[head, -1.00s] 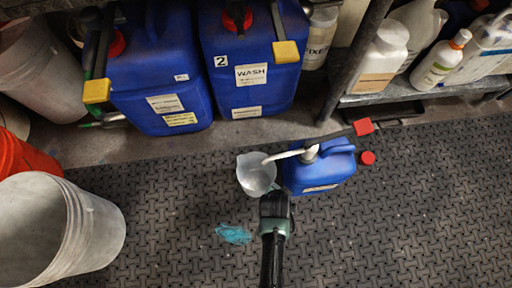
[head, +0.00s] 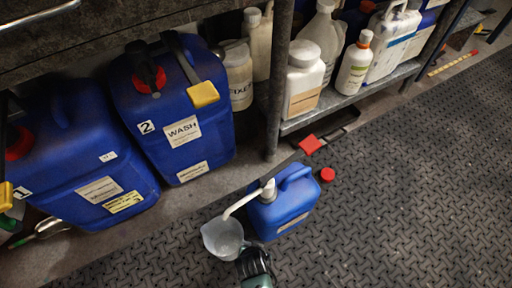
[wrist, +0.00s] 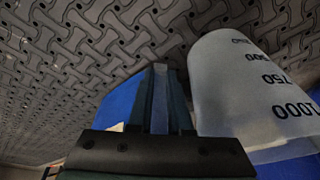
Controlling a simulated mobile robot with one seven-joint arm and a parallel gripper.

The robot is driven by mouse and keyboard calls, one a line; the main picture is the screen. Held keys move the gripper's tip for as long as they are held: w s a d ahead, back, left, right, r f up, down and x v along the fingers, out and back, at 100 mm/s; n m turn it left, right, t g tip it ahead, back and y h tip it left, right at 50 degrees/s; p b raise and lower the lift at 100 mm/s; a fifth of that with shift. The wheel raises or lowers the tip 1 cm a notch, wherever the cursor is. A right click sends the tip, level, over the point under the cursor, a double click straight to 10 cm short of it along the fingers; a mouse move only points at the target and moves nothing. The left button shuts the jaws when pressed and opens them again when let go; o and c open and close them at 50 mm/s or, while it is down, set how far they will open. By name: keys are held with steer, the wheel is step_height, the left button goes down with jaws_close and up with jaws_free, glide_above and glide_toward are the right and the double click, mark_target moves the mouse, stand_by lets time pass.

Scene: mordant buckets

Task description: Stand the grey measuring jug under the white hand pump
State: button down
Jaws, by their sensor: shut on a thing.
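The grey measuring jug (head: 222,238) is translucent and stands roughly upright beside the left side of a small blue canister (head: 283,212). The white hand pump (head: 264,190) rises from the canister, and its spout slants left, its tip over the jug's mouth. I cannot tell whether the jug's base touches the floor. My gripper (head: 254,264) is at the jug's lower right in the head view. In the wrist view my gripper (wrist: 161,98) is shut on what looks like the jug's handle.
Two big blue containers (head: 172,115) stand on a low ledge to the left. A shelf (head: 345,105) with white bottles is behind. The patterned floor mat (head: 420,200) is clear to the right.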

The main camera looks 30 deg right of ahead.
steer(key=shift+b+x, duration=0.55)
steer(key=shift+x, duration=0.5)
steer(key=shift+s+a+f, duration=0.1)
steer(key=shift+a, duration=0.05)
steer(key=shift+f, duration=0.1)
steer(key=c, duration=0.8)
jaws_free()
steer(key=shift+s, duration=0.15)
steer(key=shift+c, duration=0.2)
steer(key=p+v, duration=0.8)
steer(key=v, duration=0.4)
steer(key=shift+p, duration=0.35)
steer(key=shift+s+a, duration=0.1)
